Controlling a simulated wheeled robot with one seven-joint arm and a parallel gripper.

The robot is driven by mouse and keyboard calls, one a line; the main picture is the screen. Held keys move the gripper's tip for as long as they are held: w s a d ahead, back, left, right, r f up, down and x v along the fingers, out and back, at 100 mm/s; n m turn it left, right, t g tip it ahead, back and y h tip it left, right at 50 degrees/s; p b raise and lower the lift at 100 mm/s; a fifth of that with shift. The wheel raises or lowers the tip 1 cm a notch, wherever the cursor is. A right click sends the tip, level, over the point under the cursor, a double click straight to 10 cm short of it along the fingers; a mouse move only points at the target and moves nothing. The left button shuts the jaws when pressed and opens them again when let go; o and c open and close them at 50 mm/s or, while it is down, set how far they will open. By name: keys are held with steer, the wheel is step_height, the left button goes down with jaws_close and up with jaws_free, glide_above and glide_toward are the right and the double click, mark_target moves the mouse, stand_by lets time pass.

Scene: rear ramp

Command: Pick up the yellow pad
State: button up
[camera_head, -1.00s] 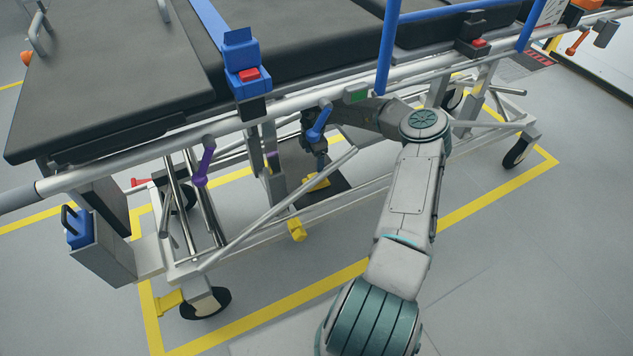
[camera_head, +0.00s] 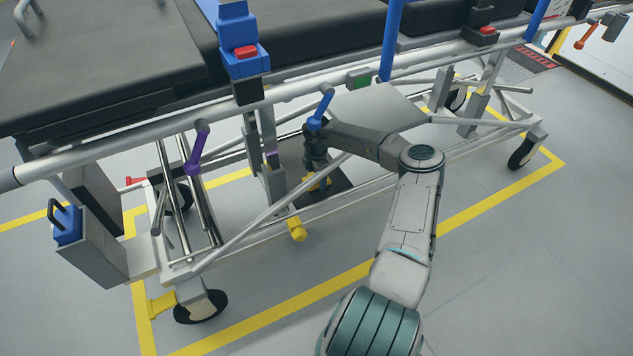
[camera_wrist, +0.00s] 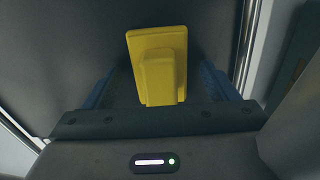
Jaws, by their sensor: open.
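The yellow pad (camera_wrist: 158,50) is a flat yellow plate with a raised block on it, on a dark surface in the wrist view. In the head view the pad (camera_head: 321,182) shows as a small yellow patch on the dark plate (camera_head: 338,184) under the stretcher, partly hidden by my gripper (camera_head: 316,172). My gripper points down over it. In the wrist view the blue fingers of my gripper (camera_wrist: 160,88) stand apart, one on each side of the pad's block. I cannot tell whether they touch it.
My arm reaches in below the stretcher's side rail (camera_head: 300,90). A diagonal silver bar (camera_head: 262,217) runs close to my gripper. A yellow pedal (camera_head: 297,229) and a purple lever (camera_head: 196,148) are nearby. The floor in front is clear.

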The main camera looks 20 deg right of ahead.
steer(key=c, duration=1.1)
steer(key=shift+o, duration=0.2)
steer(key=shift+r, duration=0.1)
